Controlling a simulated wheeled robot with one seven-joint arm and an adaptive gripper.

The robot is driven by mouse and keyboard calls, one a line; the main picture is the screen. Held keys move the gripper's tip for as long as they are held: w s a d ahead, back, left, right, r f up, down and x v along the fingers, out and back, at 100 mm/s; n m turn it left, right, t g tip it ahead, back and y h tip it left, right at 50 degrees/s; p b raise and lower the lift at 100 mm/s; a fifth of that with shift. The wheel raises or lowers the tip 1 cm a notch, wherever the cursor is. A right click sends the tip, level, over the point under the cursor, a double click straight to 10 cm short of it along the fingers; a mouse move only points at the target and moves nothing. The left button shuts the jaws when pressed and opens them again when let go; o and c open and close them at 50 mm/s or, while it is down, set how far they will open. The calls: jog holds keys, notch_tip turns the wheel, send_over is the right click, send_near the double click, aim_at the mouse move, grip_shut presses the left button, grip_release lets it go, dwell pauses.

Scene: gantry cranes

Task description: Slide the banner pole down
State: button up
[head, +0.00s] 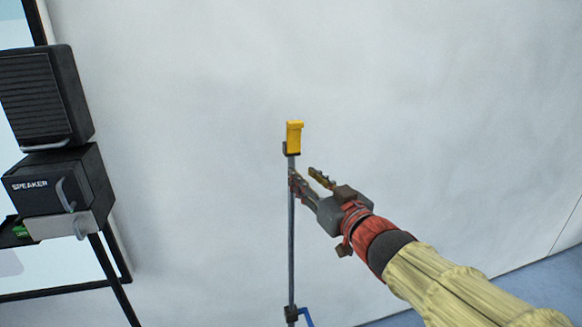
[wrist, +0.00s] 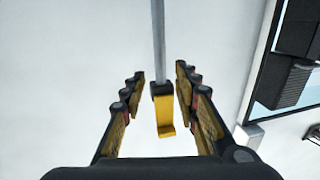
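The banner pole (head: 291,240) is a thin grey upright rod in front of a pale wall, with a yellow block (head: 294,137) on a dark bracket at its top. My gripper (head: 306,180) is open, just below the yellow block in the head view. One finger overlaps the pole there and the other is to its right. In the wrist view, the yellow block (wrist: 164,112) and the end of the pole (wrist: 158,45) appear between the two spread fingers (wrist: 158,90), with gaps on both sides. Neither finger is seen pressing on it.
A black speaker stack (head: 45,95) on a stand is at the left, by a dark-framed panel (head: 65,293). A blue lever-like part (head: 306,316) is low on the pole. The wall around the pole is clear, and blue floor (head: 540,283) shows at lower right.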

jog(key=x, duration=0.7)
jog(key=shift+w, duration=0.15)
jog(key=shift+r, duration=0.1)
jog(key=c, duration=0.8)
grip_shut()
